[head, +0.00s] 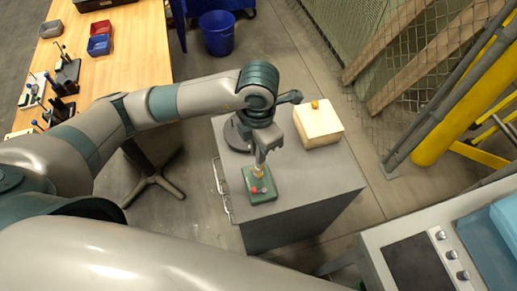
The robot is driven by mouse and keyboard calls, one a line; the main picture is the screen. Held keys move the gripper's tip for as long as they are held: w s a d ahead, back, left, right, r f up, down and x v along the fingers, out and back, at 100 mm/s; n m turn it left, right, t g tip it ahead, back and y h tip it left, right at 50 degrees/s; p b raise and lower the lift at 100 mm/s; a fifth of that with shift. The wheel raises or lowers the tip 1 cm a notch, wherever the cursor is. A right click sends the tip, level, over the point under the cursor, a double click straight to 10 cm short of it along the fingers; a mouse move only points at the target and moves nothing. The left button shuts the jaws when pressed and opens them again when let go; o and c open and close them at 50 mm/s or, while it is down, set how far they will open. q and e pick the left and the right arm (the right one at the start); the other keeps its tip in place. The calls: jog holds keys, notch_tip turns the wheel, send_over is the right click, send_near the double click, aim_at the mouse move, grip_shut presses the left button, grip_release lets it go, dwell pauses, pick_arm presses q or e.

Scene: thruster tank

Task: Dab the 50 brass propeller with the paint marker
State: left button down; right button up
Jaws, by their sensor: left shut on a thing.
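My left gripper (262,158) points down over the grey cabinet top. It is shut on a small yellow-gold thing (258,172), just above or at a green block (262,196). The fingers hide much of this thing, so I cannot tell whether it is the paint marker or part of the brass propeller. A small red piece (254,190) and a pale one show on the green block. Another small yellow-orange piece (315,104) sits on a pale wooden block (320,126) to the right. My right gripper is not in view.
The grey cabinet (300,185) has a round dark base (237,133) behind my gripper. A wooden bench (130,52) with bins and tools is at the upper left. A blue bucket (217,36), yellow post (455,100) and grey panel (415,265) stand around. Some cabinet top is clear.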

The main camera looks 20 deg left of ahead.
pick_arm(q)
jog(key=shift+f, duration=0.2)
dwell(0.6)
jog(key=shift+b, duration=0.35)
jog(key=shift+f, duration=0.1)
dwell(0.5)
jog(key=shift+f+b, duration=0.1)
jog(key=shift+b, duration=0.25)
dwell(1.2)
jog(key=shift+s, duration=0.1)
dwell(0.5)
jog(key=shift+r+p, duration=0.35)
jog(key=shift+r, duration=0.25)
jog(key=shift+r+p, duration=1.05)
jog(key=shift+r, duration=0.95)
